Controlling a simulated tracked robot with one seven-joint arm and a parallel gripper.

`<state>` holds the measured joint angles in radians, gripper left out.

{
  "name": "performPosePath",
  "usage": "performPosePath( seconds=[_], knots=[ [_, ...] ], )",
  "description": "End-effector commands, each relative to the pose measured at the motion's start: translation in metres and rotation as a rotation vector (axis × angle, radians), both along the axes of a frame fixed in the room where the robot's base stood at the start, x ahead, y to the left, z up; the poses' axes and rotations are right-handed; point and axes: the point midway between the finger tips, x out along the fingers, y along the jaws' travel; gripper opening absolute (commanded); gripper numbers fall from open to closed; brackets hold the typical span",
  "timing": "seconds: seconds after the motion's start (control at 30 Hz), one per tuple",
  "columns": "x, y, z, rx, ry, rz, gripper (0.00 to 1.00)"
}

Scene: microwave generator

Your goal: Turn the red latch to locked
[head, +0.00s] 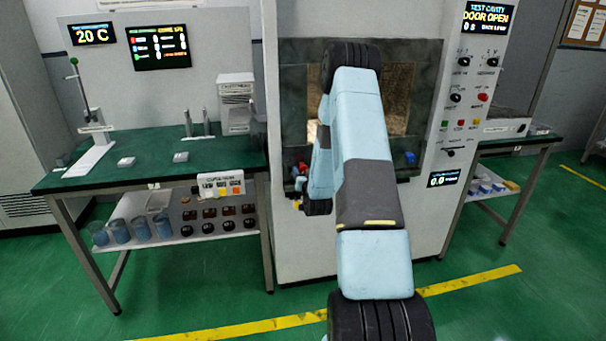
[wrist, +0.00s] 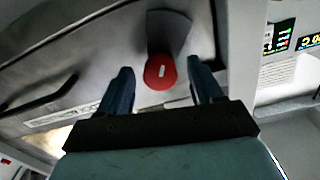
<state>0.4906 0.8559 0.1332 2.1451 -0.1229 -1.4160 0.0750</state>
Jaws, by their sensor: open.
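The red latch (wrist: 160,73) shows in the wrist view as a round red end with a short white mark, upright in the picture. Behind it is a dark grey fan-shaped plate (wrist: 168,30) on a pale grey panel. My gripper (wrist: 160,68) is open, with one dark blue finger on each side of the latch. Gaps show between the latch and both fingers; I cannot tell the depth between them. In the head view my arm covers the middle of the test cavity machine (head: 300,245), and the gripper is not clearly seen there.
The machine's display (head: 487,17) reads "DOOR OPEN". A dark handle (wrist: 40,92) is left of the latch in the wrist view. A green-topped table (head: 150,160) with glassware and parts stands left of the machine, another table (head: 515,138) right.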

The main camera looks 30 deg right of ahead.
Motion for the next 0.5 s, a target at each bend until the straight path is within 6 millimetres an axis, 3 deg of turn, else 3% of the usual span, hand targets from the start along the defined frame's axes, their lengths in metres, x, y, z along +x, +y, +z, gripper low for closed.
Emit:
performPosePath(
  seconds=[0.2, 0.5],
  knots=[
    [0.0003, 0.0003, -0.0002, 0.0, 0.001, 0.0, 0.66],
    [0.0002, 0.0006, -0.0002, 0.0, 0.001, 0.001, 0.38]
  ],
)
